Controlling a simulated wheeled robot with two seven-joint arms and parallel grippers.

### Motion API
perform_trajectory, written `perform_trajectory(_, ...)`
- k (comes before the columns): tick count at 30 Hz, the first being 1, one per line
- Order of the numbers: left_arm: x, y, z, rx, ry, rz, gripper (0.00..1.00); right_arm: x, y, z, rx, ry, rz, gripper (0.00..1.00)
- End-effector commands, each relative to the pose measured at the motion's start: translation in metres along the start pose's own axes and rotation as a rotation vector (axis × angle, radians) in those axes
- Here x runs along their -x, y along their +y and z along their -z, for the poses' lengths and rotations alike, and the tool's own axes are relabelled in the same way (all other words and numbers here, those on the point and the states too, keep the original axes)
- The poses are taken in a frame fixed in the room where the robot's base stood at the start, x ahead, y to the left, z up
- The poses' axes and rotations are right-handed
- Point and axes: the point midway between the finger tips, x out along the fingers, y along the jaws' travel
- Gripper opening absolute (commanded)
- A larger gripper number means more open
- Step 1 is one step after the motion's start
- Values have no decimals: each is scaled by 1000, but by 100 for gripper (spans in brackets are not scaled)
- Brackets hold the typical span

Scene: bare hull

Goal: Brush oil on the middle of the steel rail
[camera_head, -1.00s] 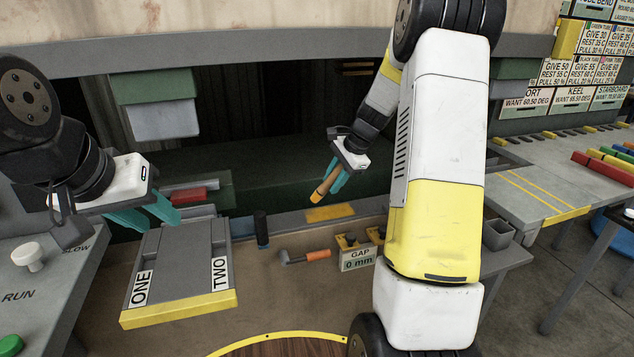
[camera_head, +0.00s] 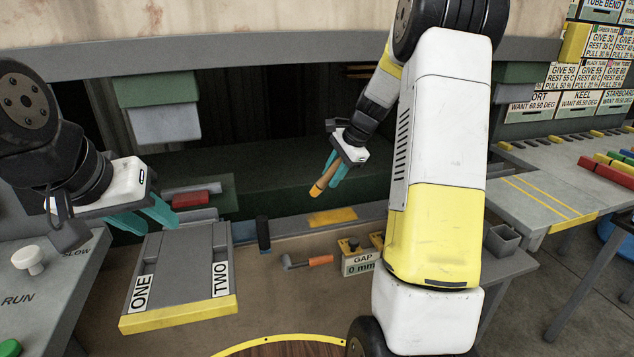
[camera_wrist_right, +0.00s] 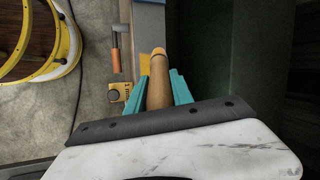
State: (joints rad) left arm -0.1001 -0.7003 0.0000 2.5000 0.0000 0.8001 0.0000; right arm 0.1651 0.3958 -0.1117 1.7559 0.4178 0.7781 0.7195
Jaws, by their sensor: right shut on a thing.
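My right gripper (camera_head: 338,174) is shut on a tan, wooden-looking tool (camera_head: 321,182), which I take to be the oil brush; no bristles can be made out. The tool slants down to the left, its near end in the air above and behind the rail. In the right wrist view the tool (camera_wrist_right: 157,80) sits between the teal fingers. The grey steel rail (camera_head: 285,223) runs along the back of the bench, with a yellow patch (camera_head: 333,216) around its middle. Tool and patch look apart. My left gripper (camera_head: 148,221) is open and empty above the panel marked ONE and TWO.
An orange-handled hammer-like tool (camera_head: 318,260) lies before the rail, beside the GAP 0 mm block (camera_head: 358,263). A dark upright cylinder (camera_head: 263,233) stands at the rail's left. A red piece (camera_head: 190,199) lies behind the panel (camera_head: 180,262). A yellow-rimmed round opening (camera_head: 285,342) is in front.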

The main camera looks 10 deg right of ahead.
Motion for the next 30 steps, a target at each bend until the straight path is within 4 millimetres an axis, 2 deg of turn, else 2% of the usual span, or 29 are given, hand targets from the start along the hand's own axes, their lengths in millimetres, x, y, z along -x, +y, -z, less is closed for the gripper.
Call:
perform_trajectory(2,0,0,0,0,0,0,36,11,-8,0,-7,8,4,0)
perform_trajectory(5,0,0,0,0,0,0,36,15,-10,0,-16,12,3,0)
perform_trajectory(18,0,0,0,0,0,0,36,-22,6,9,-20,13,3,0)
perform_trajectory(30,0,0,0,0,0,0,36,-28,8,10,-18,12,3,0)
